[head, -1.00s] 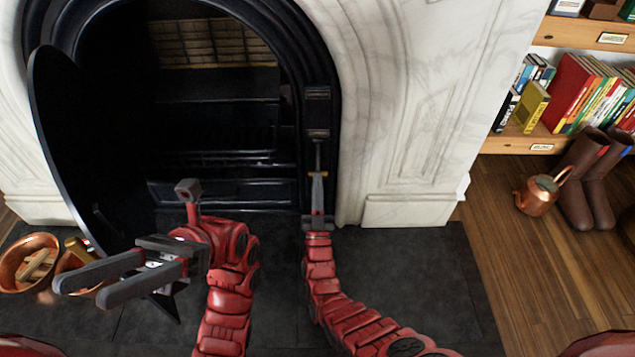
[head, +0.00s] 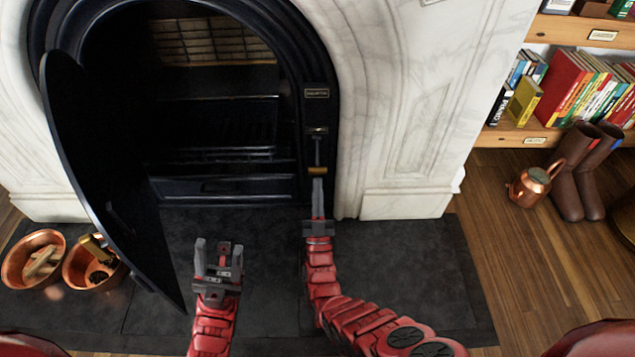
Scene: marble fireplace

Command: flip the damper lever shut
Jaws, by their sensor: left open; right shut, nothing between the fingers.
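The damper lever (head: 318,153) is a thin dark bar on the right side of the black fireplace surround, below a small brass-lettered plate (head: 316,93). It hangs downward, with a brass-coloured grip (head: 318,170) at its lower end. My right gripper (head: 318,182) points up at the lever, its fingers shut and empty. Its tips are just below the brass grip; I cannot tell whether they touch it. My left gripper (head: 219,246) is open and empty, above the dark hearth to the left of my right arm.
A black fireplace door (head: 95,180) stands swung open at the left. Two copper bowls (head: 33,259) sit on the hearth (head: 400,260) beyond it. A copper kettle (head: 530,188), brown boots (head: 580,175) and a bookshelf (head: 515,134) are at the right.

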